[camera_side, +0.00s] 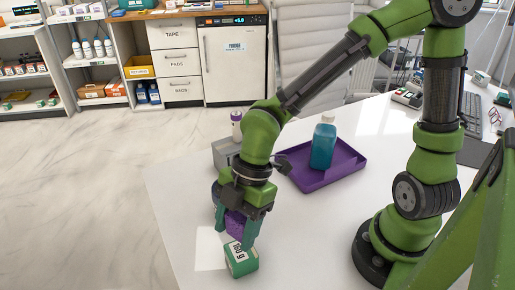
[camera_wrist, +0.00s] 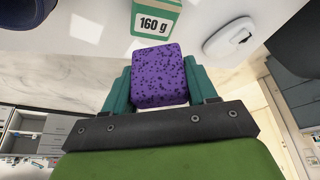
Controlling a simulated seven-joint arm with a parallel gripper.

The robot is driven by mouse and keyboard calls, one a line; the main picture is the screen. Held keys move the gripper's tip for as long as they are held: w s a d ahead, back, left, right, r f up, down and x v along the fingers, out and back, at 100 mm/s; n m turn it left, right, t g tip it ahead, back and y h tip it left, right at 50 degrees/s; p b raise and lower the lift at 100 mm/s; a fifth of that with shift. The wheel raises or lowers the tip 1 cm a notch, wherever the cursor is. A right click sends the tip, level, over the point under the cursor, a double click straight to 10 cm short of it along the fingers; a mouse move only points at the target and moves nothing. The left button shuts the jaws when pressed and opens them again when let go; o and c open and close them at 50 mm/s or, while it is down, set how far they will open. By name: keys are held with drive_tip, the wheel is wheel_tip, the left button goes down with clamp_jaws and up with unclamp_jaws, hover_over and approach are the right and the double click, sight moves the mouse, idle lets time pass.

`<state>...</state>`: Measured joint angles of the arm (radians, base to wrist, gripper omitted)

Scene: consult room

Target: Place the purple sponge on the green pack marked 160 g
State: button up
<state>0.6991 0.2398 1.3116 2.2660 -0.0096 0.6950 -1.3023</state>
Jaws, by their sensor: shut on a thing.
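The purple sponge (camera_wrist: 158,76) is speckled with dark spots and sits between the two teal fingers of my gripper (camera_wrist: 160,90). My gripper is shut on it, and in the side view the sponge (camera_side: 235,224) is partly hidden by the fingers of my gripper (camera_side: 234,228). The green pack (camera_side: 241,259) stands on the white table just below the fingers, with its "160 g" label partly covered. The pack (camera_wrist: 155,18) also shows at the top of the wrist view with "160 g" readable. Whether sponge and pack touch, I cannot tell.
A purple tray (camera_side: 322,174) holding a teal bottle (camera_side: 323,146) stands behind my gripper to the right. The table's left edge is near the pack.

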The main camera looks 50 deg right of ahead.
sight(238, 252)
drive_tip(key=shift+f, duration=2.4)
drive_tip(key=shift+f, duration=0.15)
drive_tip(key=o, duration=1)
